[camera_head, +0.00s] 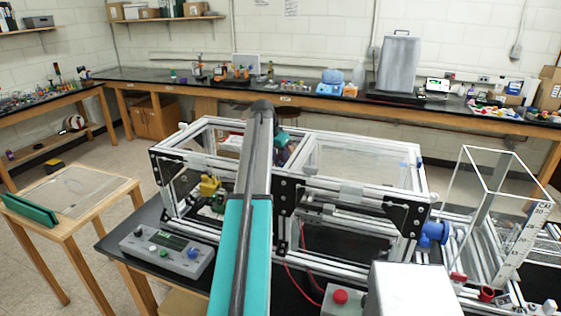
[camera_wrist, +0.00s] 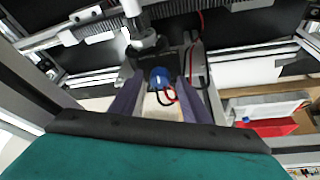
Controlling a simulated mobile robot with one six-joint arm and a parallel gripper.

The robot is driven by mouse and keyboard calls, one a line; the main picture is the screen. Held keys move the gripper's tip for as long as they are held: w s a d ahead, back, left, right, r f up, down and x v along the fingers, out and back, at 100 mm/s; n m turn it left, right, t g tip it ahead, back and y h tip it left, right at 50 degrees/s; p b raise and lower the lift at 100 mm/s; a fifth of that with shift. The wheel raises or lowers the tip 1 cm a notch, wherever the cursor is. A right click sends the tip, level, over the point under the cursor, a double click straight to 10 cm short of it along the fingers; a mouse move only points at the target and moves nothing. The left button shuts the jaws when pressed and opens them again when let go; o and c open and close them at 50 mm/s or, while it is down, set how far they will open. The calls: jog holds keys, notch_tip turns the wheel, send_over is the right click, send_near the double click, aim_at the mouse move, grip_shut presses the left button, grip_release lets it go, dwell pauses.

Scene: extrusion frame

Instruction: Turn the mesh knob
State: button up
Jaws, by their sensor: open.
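The extrusion frame (camera_head: 350,200) of silver bars stands on a dark bench. My arm reaches over it, and my gripper's teal body shows partly at the frame's middle. In the wrist view my gripper (camera_wrist: 158,102) is open, with two purple fingers pointing into the frame. A round blue part (camera_wrist: 160,77) lies beyond and between the fingertips, with red and black wires beside it; contact cannot be judged. A grey cylindrical fitting (camera_wrist: 143,38) is just above it. A blue knob (camera_head: 433,233) sticks out at the frame's right end. I cannot tell which part is the mesh knob.
A control box (camera_head: 167,251) sits left of my arm, and a red button box (camera_head: 342,300) sits right. A clear-walled tank (camera_head: 500,210) stands at the right. Bars and a toothed strip (camera_wrist: 85,33) crowd the gripper. A red block (camera_wrist: 275,127) lies to its right.

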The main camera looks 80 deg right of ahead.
jog(key=c, duration=1)
jog(key=shift+c, duration=0.2)
jog(key=shift+n+b, duration=0.3)
jog(key=shift+n+t+b, duration=0.3)
jog(key=shift+n+b, duration=0.05)
jog(key=shift+n, duration=0.15)
jog(key=shift+s+n+t+h+b, duration=0.1)
jog(key=shift+n+t+h+b, duration=0.25)
jog(key=shift+n, duration=0.45)
